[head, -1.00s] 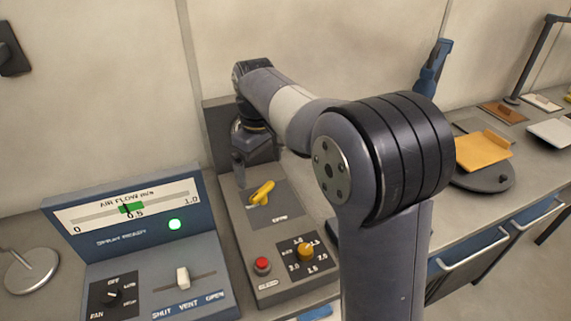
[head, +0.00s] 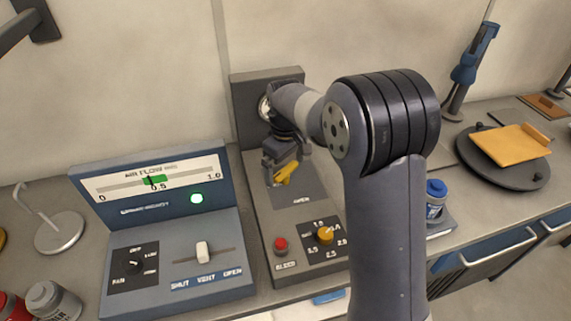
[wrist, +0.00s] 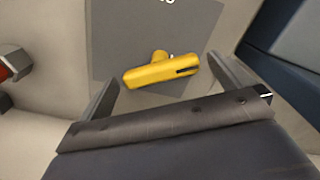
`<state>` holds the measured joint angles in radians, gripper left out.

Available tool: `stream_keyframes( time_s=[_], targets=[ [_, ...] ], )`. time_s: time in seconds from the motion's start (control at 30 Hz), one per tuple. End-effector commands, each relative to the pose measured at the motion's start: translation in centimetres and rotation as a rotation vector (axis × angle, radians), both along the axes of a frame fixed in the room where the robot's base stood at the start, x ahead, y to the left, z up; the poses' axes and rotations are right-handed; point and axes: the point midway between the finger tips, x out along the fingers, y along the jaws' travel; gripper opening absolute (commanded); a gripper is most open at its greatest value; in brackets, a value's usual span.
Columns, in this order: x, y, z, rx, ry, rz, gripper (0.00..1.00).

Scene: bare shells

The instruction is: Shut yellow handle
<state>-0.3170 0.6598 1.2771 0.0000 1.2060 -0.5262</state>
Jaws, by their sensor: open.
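The yellow handle (head: 287,172) is on the grey control panel (head: 259,221), on a darker plate above the word that seems to read "OPEN". In the wrist view the yellow handle (wrist: 175,73) lies slightly tilted across the plate, on a short round stem. My gripper (head: 285,176) is over the handle in the head view and hides part of it. In the wrist view my gripper (wrist: 165,85) is open, with one finger near each end of the handle. I cannot tell whether a finger touches it.
A red button (head: 281,244) and a yellow knob (head: 324,235) sit lower on the same panel. A blue air-flow console (head: 150,215) with a white slider stands to the left. A blue-capped bottle (head: 436,200) and a round dark stand (head: 470,150) are to the right.

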Motion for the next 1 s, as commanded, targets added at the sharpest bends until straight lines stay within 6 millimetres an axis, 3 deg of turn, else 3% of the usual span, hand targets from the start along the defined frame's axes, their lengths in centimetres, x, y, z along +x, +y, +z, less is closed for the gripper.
stream_keyframes(
  time_s=[0.27,0.77,1.0],
  targets=[
    [0.01,0.00,-0.21,0.000,-0.001,0.000,1.00],
    [0.01,0.01,-0.16,0.000,-0.001,0.000,0.61],
    [0.02,0.02,-0.12,0.000,-0.001,-0.018,0.59]
  ],
)
